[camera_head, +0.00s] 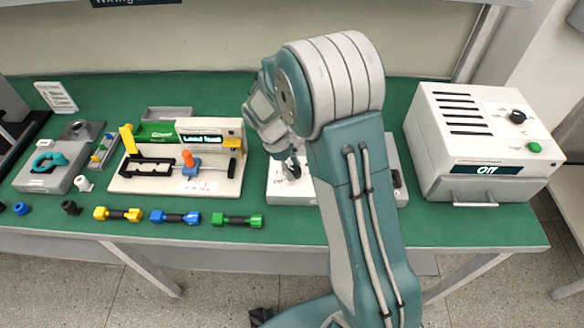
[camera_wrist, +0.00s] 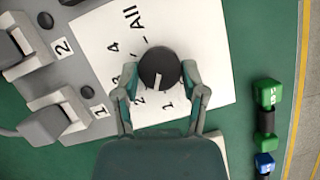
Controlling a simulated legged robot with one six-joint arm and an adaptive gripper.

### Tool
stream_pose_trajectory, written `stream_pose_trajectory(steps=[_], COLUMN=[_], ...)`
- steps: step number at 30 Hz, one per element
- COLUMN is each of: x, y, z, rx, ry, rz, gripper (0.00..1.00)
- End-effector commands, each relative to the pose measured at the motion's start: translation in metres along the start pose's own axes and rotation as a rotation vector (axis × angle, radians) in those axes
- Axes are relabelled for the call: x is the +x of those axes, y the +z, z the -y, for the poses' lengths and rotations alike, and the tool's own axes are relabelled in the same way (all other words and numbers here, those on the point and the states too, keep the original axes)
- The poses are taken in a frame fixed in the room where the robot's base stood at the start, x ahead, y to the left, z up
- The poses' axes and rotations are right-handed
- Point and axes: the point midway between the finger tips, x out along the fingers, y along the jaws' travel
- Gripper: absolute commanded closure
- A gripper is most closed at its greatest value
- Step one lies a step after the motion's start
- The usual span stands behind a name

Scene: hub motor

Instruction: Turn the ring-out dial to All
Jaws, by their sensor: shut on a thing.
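The ring-out dial (camera_wrist: 160,65) is a round black knob on a white panel (camera_wrist: 105,35), seen close up in the wrist view. My gripper (camera_wrist: 160,78) has a finger on each side of the dial and is shut on it. A white pointer line shows on the knob's near side, toward the printed 1 and 2. The "All" mark is printed farther up the panel, past the 4. The 3 is hard to make out. In the head view my gripper (camera_head: 291,168) is down at the white panel box (camera_head: 275,190), and my arm hides much of that box.
Grey units marked 1 and 2 (camera_wrist: 62,46) stand beside the dial panel. A white tester box reading "Off" (camera_head: 480,150) stands at right. A wiring fixture (camera_head: 175,185) is at left. Yellow, blue and green connectors (camera_head: 237,220) lie along the green table's front edge.

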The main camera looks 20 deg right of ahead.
Motion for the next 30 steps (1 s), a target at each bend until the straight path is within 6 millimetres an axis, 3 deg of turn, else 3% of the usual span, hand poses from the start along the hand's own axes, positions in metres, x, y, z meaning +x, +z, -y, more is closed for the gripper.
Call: stream_pose_trajectory(steps=[30], x=[0.0015], y=[0.0015], z=[-0.0053], rx=[0.893], ry=[-0.37], rz=[-0.004], gripper=[0.93])
